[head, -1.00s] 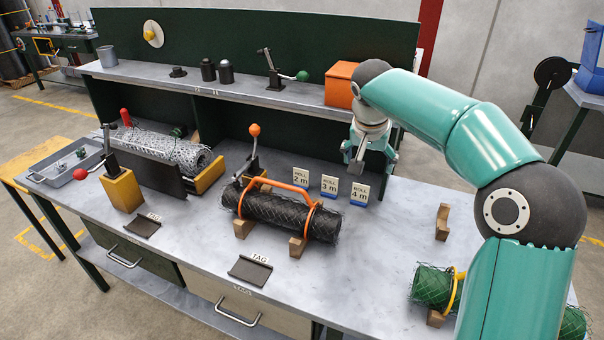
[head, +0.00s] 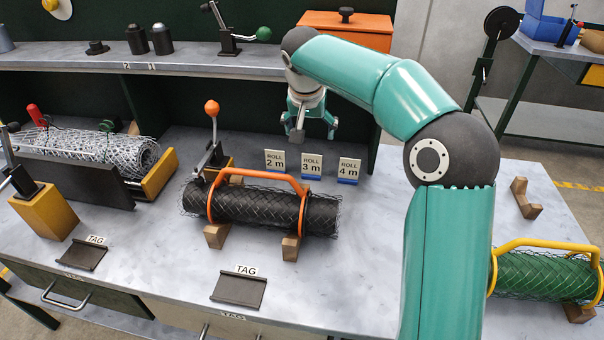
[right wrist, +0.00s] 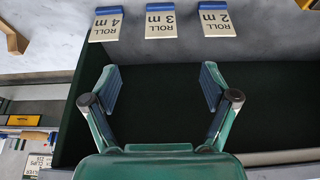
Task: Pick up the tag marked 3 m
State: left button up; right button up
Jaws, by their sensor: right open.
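The tag marked 3 m (head: 312,166) stands upright on the bench between the 2 m tag (head: 275,162) and the 4 m tag (head: 348,170). Each is a cream card with a blue base. In the right wrist view the 3 m tag (right wrist: 174,22) appears upside down, in the middle of the row. My right gripper (head: 314,130) is open and empty, above and behind the tags as the head view shows it. Its two fingers (right wrist: 160,85) are spread in the right wrist view, with no tag between them. My left gripper is not in view.
A black mesh roll (head: 260,207) with an orange handle rests on wooden blocks in front of the tags. A shelf (head: 180,60) with an orange box (head: 345,28) runs behind. A green roll (head: 540,275) lies at right. Bare bench lies around the tag holder (head: 240,289).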

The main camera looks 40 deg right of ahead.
aim_at(311, 162)
jog(key=x, duration=1.1)
jog(key=shift+w+a+b, duration=0.15)
jog(key=shift+w+b, duration=0.05)
jog(key=shift+b, duration=0.1)
jog(key=shift+s+x, duration=0.2)
jog(key=shift+x, duration=2.9)
jog(key=c, duration=1)
jog(key=shift+r, duration=0.1)
